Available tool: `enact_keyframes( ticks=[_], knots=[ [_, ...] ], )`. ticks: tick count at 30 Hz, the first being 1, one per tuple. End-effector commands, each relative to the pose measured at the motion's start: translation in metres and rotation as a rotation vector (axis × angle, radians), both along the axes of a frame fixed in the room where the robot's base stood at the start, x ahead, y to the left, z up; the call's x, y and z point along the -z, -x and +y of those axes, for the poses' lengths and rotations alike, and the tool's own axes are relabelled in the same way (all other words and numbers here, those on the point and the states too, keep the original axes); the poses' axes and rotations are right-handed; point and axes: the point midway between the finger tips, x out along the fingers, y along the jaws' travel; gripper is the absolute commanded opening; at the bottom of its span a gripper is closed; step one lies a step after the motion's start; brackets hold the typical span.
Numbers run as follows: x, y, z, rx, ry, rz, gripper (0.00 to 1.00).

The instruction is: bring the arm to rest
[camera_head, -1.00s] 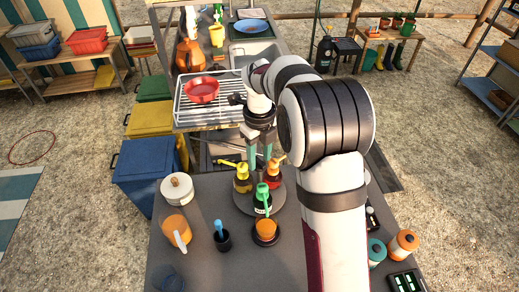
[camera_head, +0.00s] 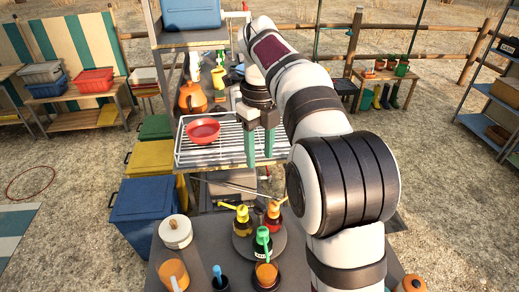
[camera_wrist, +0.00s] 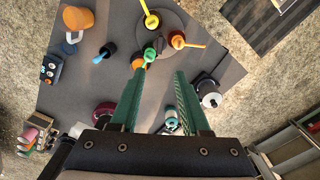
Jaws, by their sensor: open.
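My gripper (camera_head: 260,146) is open and empty. Its two green fingers point down in the head view, in front of the wire rack and well above the grey table (camera_head: 205,237). In the wrist view my gripper (camera_wrist: 157,95) shows its fingers spread apart with nothing between them. My arm is raised and reaches away from the body, bent at the elbow.
A wire rack (camera_head: 234,133) with a red bowl (camera_head: 203,130) stands behind the table. Blue (camera_head: 145,203) and yellow (camera_head: 152,160) bins stand beside the table.

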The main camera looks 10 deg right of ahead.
Motion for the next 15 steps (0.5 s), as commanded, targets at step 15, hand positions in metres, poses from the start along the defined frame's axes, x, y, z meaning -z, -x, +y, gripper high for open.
enact_keyframes(
  ticks=[15],
  knots=[
    [0.027,0.214,-0.003,-1.428,-0.101,-0.062,0.46]
  ],
)
